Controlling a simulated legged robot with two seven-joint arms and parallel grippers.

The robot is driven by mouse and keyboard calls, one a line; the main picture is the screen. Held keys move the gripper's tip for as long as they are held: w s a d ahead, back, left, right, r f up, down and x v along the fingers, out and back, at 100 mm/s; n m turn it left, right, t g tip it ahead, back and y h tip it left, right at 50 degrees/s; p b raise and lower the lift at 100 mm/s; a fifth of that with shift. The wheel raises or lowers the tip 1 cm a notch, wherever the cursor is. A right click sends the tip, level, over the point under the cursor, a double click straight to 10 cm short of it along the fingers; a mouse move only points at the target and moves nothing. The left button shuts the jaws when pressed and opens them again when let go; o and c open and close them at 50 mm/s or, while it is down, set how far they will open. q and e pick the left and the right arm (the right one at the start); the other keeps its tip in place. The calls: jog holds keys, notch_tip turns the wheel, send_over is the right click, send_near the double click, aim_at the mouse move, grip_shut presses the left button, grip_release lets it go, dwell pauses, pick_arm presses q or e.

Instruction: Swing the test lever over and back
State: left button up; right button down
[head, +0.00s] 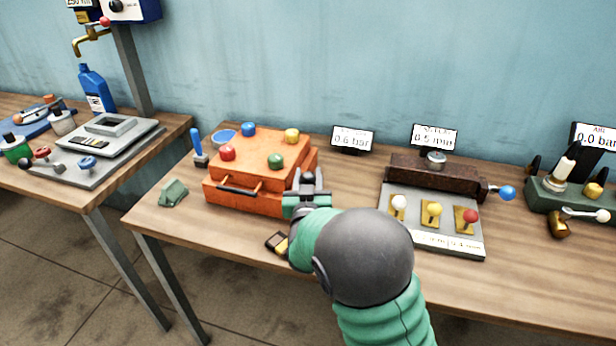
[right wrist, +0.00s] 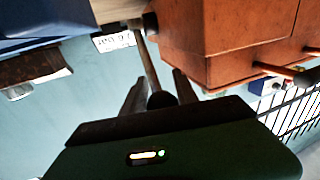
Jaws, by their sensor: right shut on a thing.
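The orange box (head: 262,180) stands on the table and carries red, blue, yellow and green knobs on top. My right gripper (head: 307,180) is at its right side. In the right wrist view, the test lever (right wrist: 148,62) is a thin rod running from a dark pivot beside the orange box (right wrist: 230,45) to a black ball end (right wrist: 162,99). The ball end lies between the fingers of my right gripper (right wrist: 160,92), which is shut on it. In the head view the lever is hidden by my gripper and arm. My left gripper is not in view.
A display (head: 352,139) reading 0.6 bar stands behind the box. To the right are a grey panel with levers (head: 432,243) and a brown vice-like block (head: 420,173). A small green block (head: 173,193) lies left of the box. A small dark item (head: 277,242) lies near the front edge.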

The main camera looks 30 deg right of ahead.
jog(key=shift+w+a+r, duration=0.15)
jog(key=shift+a+r, duration=0.05)
jog(key=shift+a, duration=0.05)
dwell(0.6)
jog(key=shift+w+d+r+p, duration=0.1)
jog(key=shift+r+p, duration=0.25)
jog(key=shift+p, duration=0.3)
jog(key=w+d+r+g+y+p, duration=0.1)
jog(key=w+d+g+y+p, duration=0.1)
jog(key=p, duration=0.5)
jog(key=w+d+r+m+g+y+p, duration=0.1)
jog(key=w+d+r+g+p, duration=0.1)
jog(key=w+d+p, duration=0.2)
jog(key=shift+d+g+y+p, duration=0.4)
jog(key=shift+d+p, duration=0.4)
jog(key=shift+p, duration=0.7)
jog(key=shift+w+r, duration=0.1)
